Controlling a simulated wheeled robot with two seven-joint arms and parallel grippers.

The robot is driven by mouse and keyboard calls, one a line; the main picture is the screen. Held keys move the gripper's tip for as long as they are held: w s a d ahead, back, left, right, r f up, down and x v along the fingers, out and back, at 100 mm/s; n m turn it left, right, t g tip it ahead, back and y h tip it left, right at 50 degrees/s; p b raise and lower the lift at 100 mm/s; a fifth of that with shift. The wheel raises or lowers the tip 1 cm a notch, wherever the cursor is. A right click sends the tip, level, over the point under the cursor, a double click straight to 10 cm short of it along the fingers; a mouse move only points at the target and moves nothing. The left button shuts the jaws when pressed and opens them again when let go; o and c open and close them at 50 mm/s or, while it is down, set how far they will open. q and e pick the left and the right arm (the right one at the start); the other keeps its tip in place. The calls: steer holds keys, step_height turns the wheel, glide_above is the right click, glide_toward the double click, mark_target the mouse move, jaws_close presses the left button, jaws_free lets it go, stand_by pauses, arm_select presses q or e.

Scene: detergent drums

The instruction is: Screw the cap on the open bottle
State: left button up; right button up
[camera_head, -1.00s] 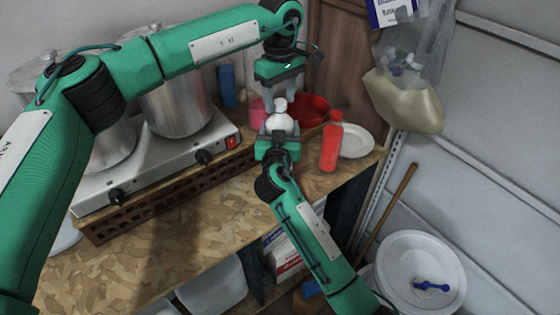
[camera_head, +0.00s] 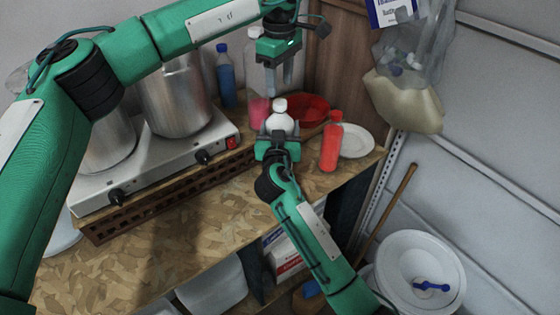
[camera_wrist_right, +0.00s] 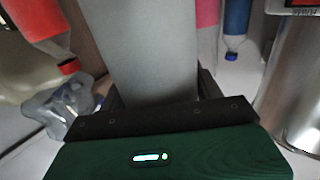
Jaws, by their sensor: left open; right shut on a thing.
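A white bottle (camera_head: 279,123) stands upright at the back of the wooden counter, with a small white cap (camera_head: 280,104) sitting on its neck. Whether the cap is threaded tight cannot be told. My right gripper (camera_head: 278,138) is shut around the bottle's body from the front. In the right wrist view a large pale grey surface, apparently the bottle (camera_wrist_right: 155,55), fills the space between the jaws. My left gripper (camera_head: 281,84) points down above the cap, open and empty, with a clear gap between its fingertips and the cap.
A red bottle (camera_head: 331,148) and white plate (camera_head: 356,142) stand to the right, a red bowl (camera_head: 309,108) behind. A pink container (camera_head: 259,112) and blue bottle (camera_head: 226,78) stand left, near a stove (camera_head: 150,170) with metal pots. The front counter is bare.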

mark_target(280, 102)
arm_select(q)
steer(key=n, duration=0.4)
steer(key=shift+r+n, duration=0.4)
steer(key=n, duration=0.4)
steer(key=shift+r+n, duration=0.4)
steer(key=n, duration=0.4)
steer(key=shift+r+n, duration=0.3)
steer(key=shift+r, duration=0.1)
steer(key=n, duration=0.4)
steer(key=shift+r, duration=0.3)
steer(key=shift+f, duration=0.1)
steer(key=shift+f, duration=3.95)
